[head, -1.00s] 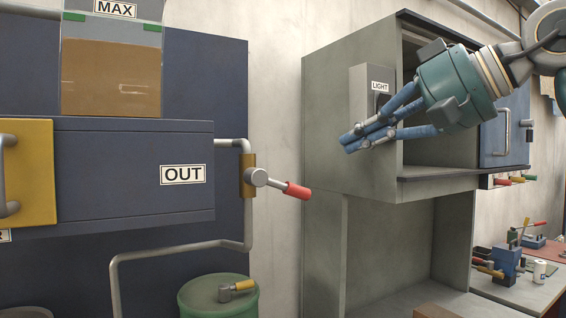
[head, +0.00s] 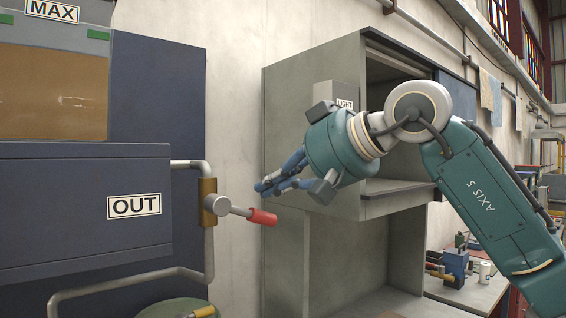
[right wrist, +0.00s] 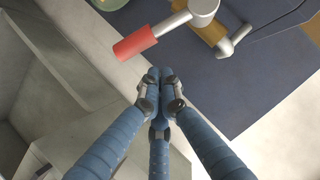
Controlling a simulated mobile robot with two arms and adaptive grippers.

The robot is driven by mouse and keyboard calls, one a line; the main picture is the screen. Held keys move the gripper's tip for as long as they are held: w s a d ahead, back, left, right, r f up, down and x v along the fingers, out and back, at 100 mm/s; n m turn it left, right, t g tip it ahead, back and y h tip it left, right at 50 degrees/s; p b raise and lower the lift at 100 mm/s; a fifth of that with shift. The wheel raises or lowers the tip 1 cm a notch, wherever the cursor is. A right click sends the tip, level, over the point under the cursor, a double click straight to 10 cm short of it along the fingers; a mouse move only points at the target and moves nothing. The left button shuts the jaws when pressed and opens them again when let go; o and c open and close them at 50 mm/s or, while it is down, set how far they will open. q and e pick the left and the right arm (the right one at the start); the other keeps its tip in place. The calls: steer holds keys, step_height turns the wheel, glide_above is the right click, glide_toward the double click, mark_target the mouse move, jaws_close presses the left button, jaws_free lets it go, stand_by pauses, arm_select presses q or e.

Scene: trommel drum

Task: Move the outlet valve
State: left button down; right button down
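The outlet valve has a red-ended lever (head: 262,217) on a grey stem, beside the OUT label (head: 134,205). It sits on a brass-coloured body (head: 207,202) on the grey pipe. The lever points right and slightly down. In the right wrist view the red handle (right wrist: 134,44) lies just beyond and left of the fingertips. My right gripper (head: 264,184) has blue fingers drawn together with nothing between them; its tips (right wrist: 160,73) are apart from the handle. In the head view the tips show just above the red handle. My left gripper is not in view.
A grey cabinet (head: 290,120) with a LIGHT switch box stands behind my right arm. A green drum (head: 165,309) shows below the valve. A bench with tools (head: 470,285) is at the lower right. Bare wall lies between valve and cabinet.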

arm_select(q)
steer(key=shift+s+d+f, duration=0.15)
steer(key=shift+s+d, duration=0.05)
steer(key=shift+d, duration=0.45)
arm_select(e)
steer(key=shift+s+d+f+m, duration=0.1)
steer(key=shift+s+f+m, duration=0.1)
steer(key=shift+f, duration=0.3)
steer(key=shift+s+f+m, duration=0.1)
steer(key=shift+s+f, duration=0.1)
steer(key=shift+f, duration=0.3)
arm_select(q)
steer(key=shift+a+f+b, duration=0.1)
steer(key=shift+b, duration=0.25)
arm_select(e)
steer(key=shift+f+y, duration=0.1)
steer(key=shift+y, duration=0.2)
